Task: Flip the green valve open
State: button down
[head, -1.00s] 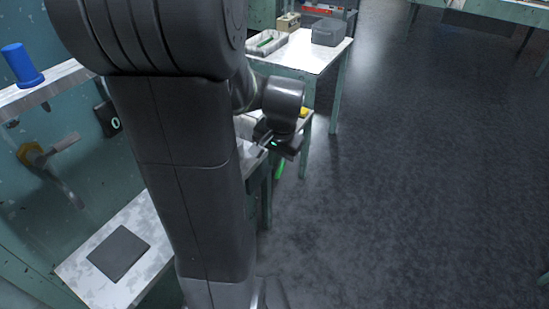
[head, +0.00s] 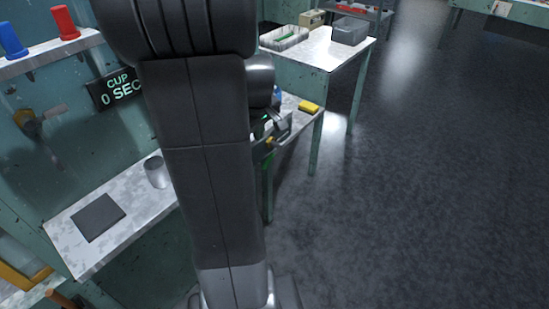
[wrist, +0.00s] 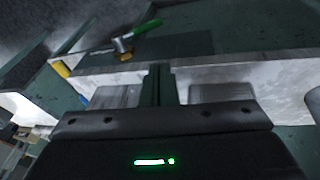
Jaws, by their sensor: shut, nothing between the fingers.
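The green valve handle (wrist: 146,28) shows in the wrist view at the top, above and a little left of my fingers. It joins a metal valve body (wrist: 122,44) with a brass-coloured part beneath it. My gripper (wrist: 159,70) is shut and empty, its fingers together and apart from the handle in the picture. In the head view a thin green piece (head: 267,178), likely the same handle, hangs below the bench edge beside my arm. My arm hides much of the bench and the valve there.
A yellow sponge (head: 308,107) lies on the bench right of my gripper. A metal cup (head: 156,172) and a dark pad (head: 98,218) are on the left bench. The floor at right is clear.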

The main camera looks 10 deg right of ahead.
jog(key=shift+f, duration=0.1)
dwell(0.3)
send_over(265, 165)
jog(key=f, duration=1.1)
jog(key=shift+s+a+f, duration=0.1)
jog(key=shift+a+f, duration=0.15)
jog(key=shift+a, duration=0.05)
jog(key=shift+d+f, duration=0.4)
jog(key=shift+f, duration=0.25)
jog(key=shift+f+b, duration=0.15)
jog(key=shift+b, duration=0.45)
